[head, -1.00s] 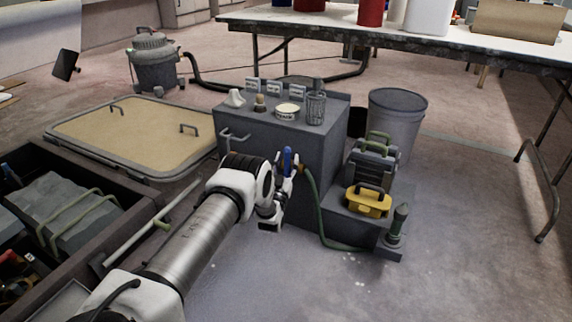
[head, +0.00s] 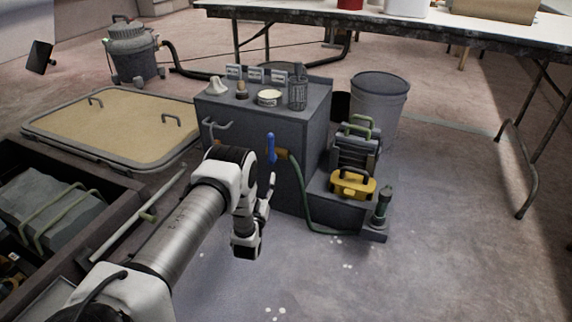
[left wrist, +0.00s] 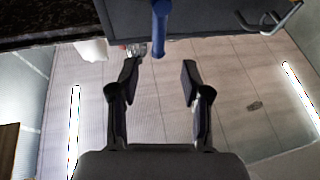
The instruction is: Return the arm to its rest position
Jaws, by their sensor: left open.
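My left arm reaches in from the lower left of the head view. Its gripper (head: 262,205) is in front of the grey cabinet (head: 300,165), apart from the blue handle (head: 271,147) on the cabinet's front. In the left wrist view my left gripper (left wrist: 160,75) has its two fingers spread with nothing between the tips. The blue handle (left wrist: 160,28) shows just beyond them at the top. My right gripper is not in view.
A green hose (head: 303,195) runs from the cabinet front to a low step holding a yellow case (head: 352,186). An open bin (head: 35,205) and a tan hatch panel (head: 115,128) lie left.

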